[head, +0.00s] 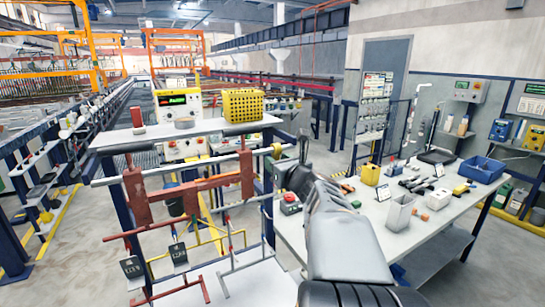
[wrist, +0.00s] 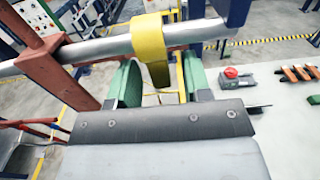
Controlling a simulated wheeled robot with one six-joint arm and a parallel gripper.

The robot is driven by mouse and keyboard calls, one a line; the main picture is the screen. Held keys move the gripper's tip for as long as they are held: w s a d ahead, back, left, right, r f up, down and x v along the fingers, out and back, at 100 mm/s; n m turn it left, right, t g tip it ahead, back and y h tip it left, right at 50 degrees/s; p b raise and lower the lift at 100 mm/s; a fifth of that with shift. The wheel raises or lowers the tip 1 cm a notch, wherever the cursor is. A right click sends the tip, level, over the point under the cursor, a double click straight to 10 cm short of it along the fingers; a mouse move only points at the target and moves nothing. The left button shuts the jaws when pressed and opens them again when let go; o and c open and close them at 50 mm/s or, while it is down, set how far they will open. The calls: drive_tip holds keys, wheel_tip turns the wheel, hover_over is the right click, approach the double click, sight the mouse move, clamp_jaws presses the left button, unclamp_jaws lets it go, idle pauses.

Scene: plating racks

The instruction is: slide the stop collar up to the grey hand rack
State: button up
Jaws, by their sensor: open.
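The yellow stop collar (wrist: 149,38) is around a grey round bar in the wrist view, with a tab hanging down. It shows small near the bar's right end in the head view (head: 277,150). My gripper (wrist: 160,82) is open, its green finger pads on either side of the collar's tab, with gaps visible. I cannot tell whether the tab is fully between the pads. My gripper also shows in the head view (head: 285,172), dark and partly hidden by my arm. A grey rack (head: 230,262) with thin rods shows below the bar, left of my gripper.
A red-brown bracket (wrist: 45,60) is on the bar left of the collar. Red racks and dark tags hang below the bar. A shelf (head: 190,131) with a yellow crate (head: 243,105) stands behind. A right-hand table (head: 350,222) holds a red button, bins and tools.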

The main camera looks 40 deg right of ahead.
drive_tip(key=shift+w+d, duration=0.2)
drive_tip(key=shift+w, duration=1.4)
clamp_jaws()
